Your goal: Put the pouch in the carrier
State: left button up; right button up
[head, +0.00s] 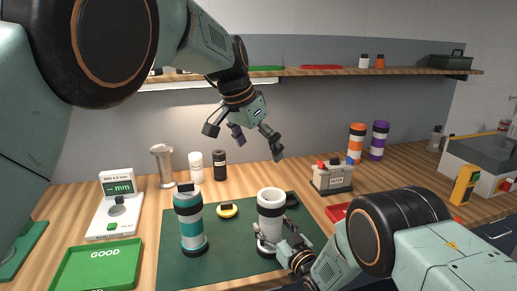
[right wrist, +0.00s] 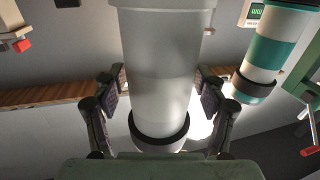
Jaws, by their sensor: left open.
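The white carrier (head: 270,212), with an open top and a dark band at its base, stands upright on the dark green mat (head: 180,270). My right gripper (head: 277,243) is closed around its lower part; in the right wrist view its fingers press both sides of the white carrier (right wrist: 162,85). My left gripper (head: 243,142) is open and empty, high above the mat behind the carrier. A small yellow item with a dark top (head: 228,210) lies on the mat left of the carrier; I cannot tell whether it is the pouch. No other thing is clearly a pouch.
A teal-and-white carrier (head: 190,225) stands upright on the mat at left; a dark cap (head: 291,199) lies behind the white one. A green GOOD tray (head: 98,265), a gauge (head: 118,210) and a grey box (head: 332,178) surround the mat. A shelf (head: 330,72) runs behind.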

jog(key=shift+o, duration=0.8)
jog(key=v, duration=1.2)
jog(key=shift+f, duration=0.1)
jog(key=x, duration=1.2)
pick_arm(q)
jog(key=shift+x, duration=0.75)
